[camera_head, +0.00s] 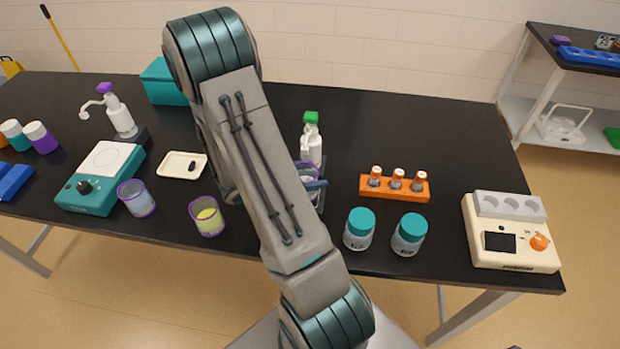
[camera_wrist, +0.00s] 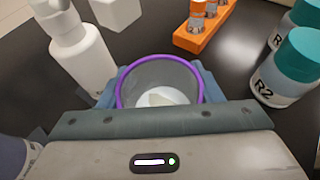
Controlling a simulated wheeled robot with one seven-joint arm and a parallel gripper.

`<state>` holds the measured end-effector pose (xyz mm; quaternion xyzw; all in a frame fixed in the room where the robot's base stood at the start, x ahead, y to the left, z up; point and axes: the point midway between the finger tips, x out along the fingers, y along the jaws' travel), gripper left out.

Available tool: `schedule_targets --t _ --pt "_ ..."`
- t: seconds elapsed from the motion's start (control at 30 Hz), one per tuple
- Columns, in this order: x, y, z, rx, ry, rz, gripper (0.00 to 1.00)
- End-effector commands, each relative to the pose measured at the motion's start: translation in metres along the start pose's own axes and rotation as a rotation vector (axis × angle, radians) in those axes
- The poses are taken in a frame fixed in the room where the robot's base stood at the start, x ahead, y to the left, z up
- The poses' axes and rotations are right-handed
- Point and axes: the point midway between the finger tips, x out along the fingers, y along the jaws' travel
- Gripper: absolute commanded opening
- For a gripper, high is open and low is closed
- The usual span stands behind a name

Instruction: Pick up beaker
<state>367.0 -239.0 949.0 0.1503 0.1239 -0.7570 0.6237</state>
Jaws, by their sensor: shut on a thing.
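A clear beaker with a purple rim (camera_wrist: 160,72) sits between the fingers of my gripper (camera_wrist: 158,92) in the wrist view. The fingers press on its left and right sides, and some white shows in its bottom. In the head view my arm hides most of this beaker; a bit of purple rim shows beside my gripper (camera_head: 313,184). I cannot tell whether its base touches the table. Two other purple-rimmed beakers stand to the left: one with pale bluish contents (camera_head: 136,199) and one with yellow contents (camera_head: 207,217).
White bottles, one green-capped (camera_head: 311,145), stand close behind my gripper. An orange rack with vials (camera_head: 394,188) and two teal-capped jars (camera_head: 359,229) (camera_head: 409,235) stand to the right. A cream device (camera_head: 510,235) is at the right end of the black table (camera_head: 450,130).

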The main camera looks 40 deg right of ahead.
Motion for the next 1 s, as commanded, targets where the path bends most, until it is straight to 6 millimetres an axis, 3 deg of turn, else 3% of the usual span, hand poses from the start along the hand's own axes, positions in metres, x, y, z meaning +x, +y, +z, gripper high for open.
schedule_targets --t 0.23,0.67,1.0 --pt "-0.009 0.000 0.022 0.004 0.000 0.002 0.33" --pt "-0.005 -0.047 0.052 0.002 0.001 0.000 0.33" --pt "-0.003 -0.060 0.061 0.004 -0.001 0.001 0.33"
